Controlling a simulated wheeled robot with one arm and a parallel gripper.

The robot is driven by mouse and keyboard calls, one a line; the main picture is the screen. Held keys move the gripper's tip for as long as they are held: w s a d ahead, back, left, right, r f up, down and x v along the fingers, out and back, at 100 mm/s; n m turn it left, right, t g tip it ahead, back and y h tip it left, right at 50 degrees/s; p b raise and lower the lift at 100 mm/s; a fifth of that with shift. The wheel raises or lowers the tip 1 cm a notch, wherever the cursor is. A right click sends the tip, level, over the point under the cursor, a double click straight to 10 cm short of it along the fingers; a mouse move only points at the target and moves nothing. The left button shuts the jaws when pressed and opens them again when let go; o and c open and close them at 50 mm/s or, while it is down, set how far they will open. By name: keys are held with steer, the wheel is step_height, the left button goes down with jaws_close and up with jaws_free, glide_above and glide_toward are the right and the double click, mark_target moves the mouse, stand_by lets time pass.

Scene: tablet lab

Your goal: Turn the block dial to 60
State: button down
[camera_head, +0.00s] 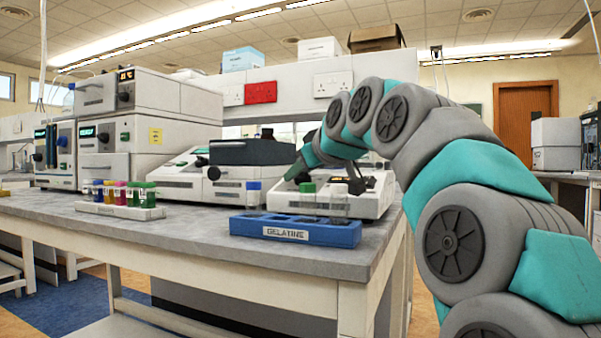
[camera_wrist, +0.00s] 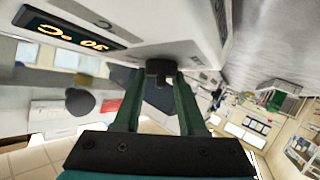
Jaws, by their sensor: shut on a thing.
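The block heater (camera_head: 370,203) is a low white unit on the bench, behind the blue rack. Its dark dial (camera_wrist: 159,67) shows at the middle of the wrist view. My gripper (camera_wrist: 161,82) has its two green fingers closed around the dial. In the head view my gripper (camera_head: 293,172) reaches down to the unit from above, and the dial itself is hard to make out there. The unit's display (camera_wrist: 70,32) shows amber digits, upside down in the wrist view; I cannot read the number with certainty.
A blue rack labelled GELATINE (camera_head: 310,233) holds capped tubes at the bench's front edge, close to the unit. A white rack of coloured vials (camera_head: 120,209) stands left. White instruments (camera_head: 180,180) fill the back. Bare bench (camera_head: 195,228) lies between the racks.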

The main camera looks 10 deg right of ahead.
steer(key=shift+f+m+t+h, duration=0.1)
steer(key=shift+m+t+h, duration=0.3)
steer(key=shift+m+h, duration=0.7)
steer(key=m+h, duration=0.2)
steer(key=shift+d+m+h, duration=0.15)
steer(key=shift+m+h, duration=0.15)
steer(key=shift+m, duration=0.1)
steer(key=shift+m+h, duration=1.9)
steer(key=shift+m, duration=0.3)
steer(key=shift+g+h, duration=0.3)
steer(key=c, duration=0.8)
jaws_free()
